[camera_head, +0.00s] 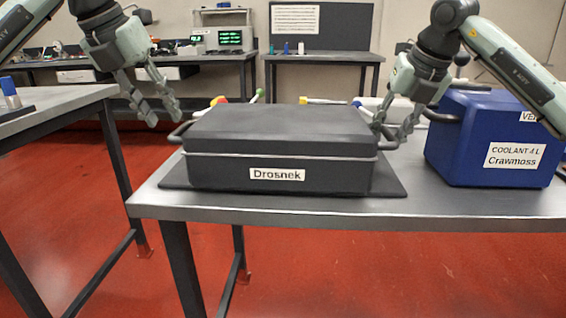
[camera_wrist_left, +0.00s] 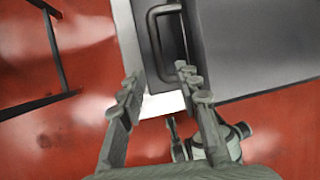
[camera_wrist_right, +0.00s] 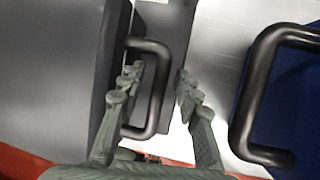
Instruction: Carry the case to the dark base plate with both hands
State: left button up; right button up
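The dark grey case (camera_head: 280,150), labelled Drosnek, sits flat on the dark base plate (camera_head: 390,184) on the table. It has a handle at each end. My left gripper (camera_head: 164,120) is open and empty, above and left of the left handle (camera_head: 178,133). In the left wrist view that handle (camera_wrist_left: 153,35) is ahead of the open fingers, not between them. My right gripper (camera_head: 391,134) is at the case's right end. In the right wrist view its fingers are apart, with the right handle's bar (camera_wrist_right: 163,85) between them. I see gaps beside the bar.
A blue coolant box (camera_head: 490,140) with dark handles stands close on the right of the table (camera_head: 300,212). Another table (camera_head: 50,105) stands at the left, across a gap of red floor. Coloured-ended items lie behind the case.

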jog(key=shift+r, duration=0.15)
pick_arm(q)
jog(key=v, duration=0.5)
jog(key=shift+s+a+r, duration=0.1)
jog(key=shift+r, duration=0.2)
pick_arm(e)
jog(key=v, duration=1.1)
jog(key=shift+s+r, duration=0.25)
jog(key=shift+r, duration=0.05)
